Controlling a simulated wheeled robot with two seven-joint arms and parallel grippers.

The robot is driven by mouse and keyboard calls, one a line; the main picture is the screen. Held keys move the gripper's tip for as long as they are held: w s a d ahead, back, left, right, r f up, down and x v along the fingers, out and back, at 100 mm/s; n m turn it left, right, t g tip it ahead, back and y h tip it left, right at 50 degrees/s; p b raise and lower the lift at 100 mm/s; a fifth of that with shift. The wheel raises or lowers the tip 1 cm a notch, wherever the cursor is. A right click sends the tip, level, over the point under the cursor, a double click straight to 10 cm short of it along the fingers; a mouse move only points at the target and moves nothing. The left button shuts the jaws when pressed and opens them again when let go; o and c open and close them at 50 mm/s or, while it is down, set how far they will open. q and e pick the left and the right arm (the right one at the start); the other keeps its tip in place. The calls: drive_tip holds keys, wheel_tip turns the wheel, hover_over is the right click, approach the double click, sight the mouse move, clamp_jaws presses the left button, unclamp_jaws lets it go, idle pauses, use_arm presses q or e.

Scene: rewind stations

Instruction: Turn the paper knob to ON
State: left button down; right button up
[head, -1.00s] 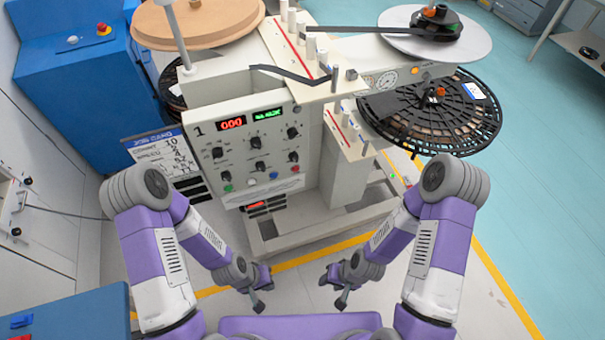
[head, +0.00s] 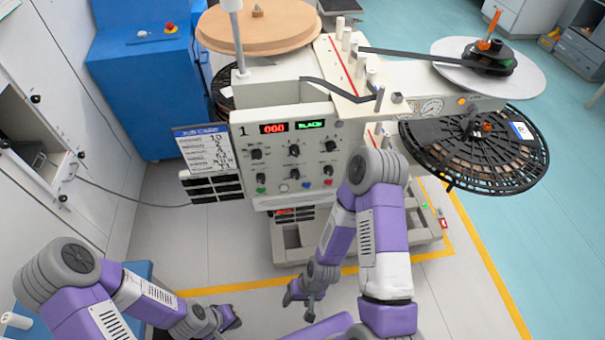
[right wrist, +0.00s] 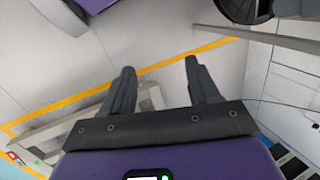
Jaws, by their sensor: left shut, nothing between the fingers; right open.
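The white control panel (head: 240,134) of station 1 stands ahead of me in the head view. It carries several black knobs, among them an upper left one (head: 256,154), an upper middle one (head: 294,150) and an upper right one (head: 330,146). Their labels are too small to read, so I cannot tell which is the paper knob. My left gripper (head: 232,318) is shut and empty, low in the view and far from the panel. My right gripper (head: 298,298) is below the panel, apart from it. It shows open and empty in the right wrist view (right wrist: 159,76).
A black reel (head: 475,150) and a white disc (head: 530,76) stick out at the station's right. A job card (head: 205,150) hangs left of the panel. A blue cabinet (head: 140,85) stands behind left. A cable (head: 130,196) runs left. Floor before the station is clear.

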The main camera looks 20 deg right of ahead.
sight(330, 174)
drive_tip(key=s+a+r+m+g+y+p, duration=0.1)
drive_tip(key=a+r+m+g+y+p, duration=0.15)
drive_tip(key=a+r+m+y, duration=0.4)
drive_tip(key=w+d+r+m+t+y, duration=0.1)
drive_tip(key=w+r+m+t+y, duration=0.35)
drive_tip(key=w+m+t, duration=0.8)
drive_tip(key=w+d+r+m+t+h+p, duration=0.2)
drive_tip(key=w+d+m+t+h, duration=0.45)
drive_tip(key=w+d, duration=0.5)
drive_tip(key=w+d+f+m+t+h, duration=0.15)
drive_tip(key=d+m+h, duration=0.55)
drive_tip(key=d+h, duration=0.8)
drive_tip(key=w+d, duration=0.1)
drive_tip(key=w, duration=0.1)
drive_tip(key=w+d+y, duration=0.1)
drive_tip(key=w, duration=0.1)
drive_tip(key=w+d+y+b, duration=0.1)
drive_tip(key=w, duration=0.2)
drive_tip(key=shift+d+y, duration=0.2)
drive_tip(key=shift+y, duration=0.05)
drive_tip(key=shift+r, duration=0.1)
drive_tip(key=shift+c, duration=0.4)
drive_tip(key=c, duration=1)
